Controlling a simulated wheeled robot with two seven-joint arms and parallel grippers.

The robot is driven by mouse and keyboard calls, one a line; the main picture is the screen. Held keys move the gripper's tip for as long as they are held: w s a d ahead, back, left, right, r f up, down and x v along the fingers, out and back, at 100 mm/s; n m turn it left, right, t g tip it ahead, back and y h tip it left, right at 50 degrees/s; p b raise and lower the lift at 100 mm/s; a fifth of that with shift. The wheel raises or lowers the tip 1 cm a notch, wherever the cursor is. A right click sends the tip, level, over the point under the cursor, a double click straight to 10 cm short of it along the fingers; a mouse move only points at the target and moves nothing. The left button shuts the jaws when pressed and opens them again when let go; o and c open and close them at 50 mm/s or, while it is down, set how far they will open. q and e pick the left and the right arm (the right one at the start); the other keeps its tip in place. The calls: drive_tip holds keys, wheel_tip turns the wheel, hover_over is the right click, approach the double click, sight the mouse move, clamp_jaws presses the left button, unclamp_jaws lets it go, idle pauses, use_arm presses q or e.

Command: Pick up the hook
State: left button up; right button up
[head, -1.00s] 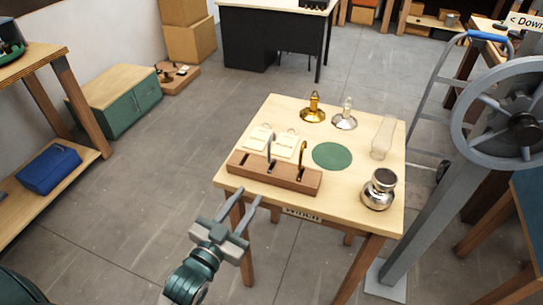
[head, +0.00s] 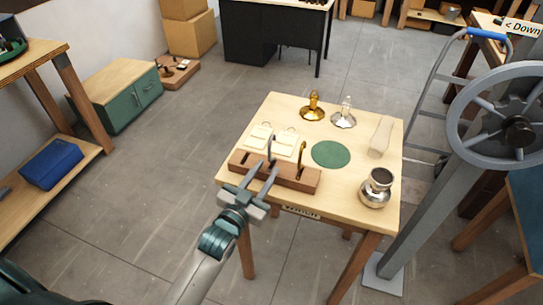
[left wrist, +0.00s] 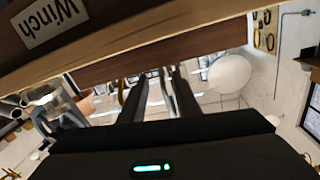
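A wooden block (head: 295,178) lies along the front left of the small table and holds two upright hooks. The grey hook (head: 271,148) stands near the block's middle, and the brass hook (head: 302,152) stands to its right. My left gripper (head: 260,173) is open at the block's front side, its fingers pointing toward the grey hook. The fingers overlap the block in the head view; I cannot tell whether they touch it. In the left wrist view the two fingers (left wrist: 158,92) are apart, near the underside of the block. My right gripper is not in view.
The table (head: 349,200) also holds a green disc (head: 331,154), cream cards (head: 285,142), brass and silver lamp parts (head: 313,108), a glass chimney (head: 380,138) and a shiny metal pot (head: 376,189). A grey winch post with a wheel (head: 518,130) stands at the right.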

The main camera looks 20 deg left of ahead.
sight(272, 159)
use_arm(q)
drive_tip(key=shift+w, duration=0.1)
drive_tip(key=shift+w+r, duration=0.1)
drive_tip(key=shift+w, duration=0.1)
drive_tip(key=w+p, duration=0.1)
drive_tip(key=w, duration=0.1)
drive_tip(key=w+p, duration=0.1)
drive_tip(key=w, duration=0.1)
drive_tip(key=shift+d+r, duration=0.2)
drive_tip(key=shift+w+f+p, duration=0.1)
drive_tip(key=shift+w+p, duration=0.2)
clamp_jaws()
